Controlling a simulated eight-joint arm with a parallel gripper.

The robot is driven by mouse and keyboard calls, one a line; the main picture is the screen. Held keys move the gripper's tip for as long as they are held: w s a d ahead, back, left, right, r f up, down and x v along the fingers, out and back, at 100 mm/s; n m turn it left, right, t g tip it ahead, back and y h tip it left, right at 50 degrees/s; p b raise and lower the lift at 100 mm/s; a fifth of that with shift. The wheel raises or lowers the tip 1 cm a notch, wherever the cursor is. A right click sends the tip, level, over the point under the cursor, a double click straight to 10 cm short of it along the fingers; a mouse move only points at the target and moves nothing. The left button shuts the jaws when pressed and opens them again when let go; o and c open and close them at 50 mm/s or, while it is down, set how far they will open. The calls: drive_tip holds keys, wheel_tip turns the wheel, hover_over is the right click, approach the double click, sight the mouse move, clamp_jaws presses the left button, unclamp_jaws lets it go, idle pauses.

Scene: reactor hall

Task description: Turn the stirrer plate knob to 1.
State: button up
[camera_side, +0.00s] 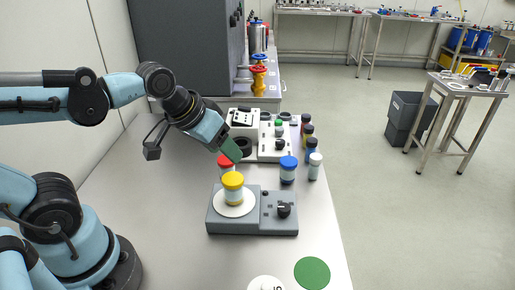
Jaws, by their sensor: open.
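The stirrer plate (222,224) is a grey box on the bench, with a round white top plate on its left part. Its dark knob (284,210) is on the right part of the box. The knob's setting is too small to read. A yellow-capped jar (233,187) stands on the white plate. My gripper (232,151), with green fingers, is open and empty. It hangs above and behind the yellow-capped jar, up and to the left of the knob, and is apart from the knob.
A red-capped jar (226,161) and a blue-capped jar (288,170) stand behind the stirrer plate. Several small capped bottles line the right side. A white device (270,147) stands behind. A green disc (312,273) lies near the right edge. The bench's left part is clear.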

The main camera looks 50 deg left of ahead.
drive_tip(key=w+d+r+n+g, duration=0.2)
drive_tip(key=w+d+n+g, duration=0.15)
drive_tip(key=d+n, duration=0.2)
drive_tip(key=n+g, duration=0.3)
drive_tip(key=n, duration=0.2)
approach(284, 207)
wheel_tip(284, 207, down, 8)
drive_tip(key=shift+s+d+f, duration=0.1)
drive_tip(key=shift+f, duration=0.15)
clamp_jaws()
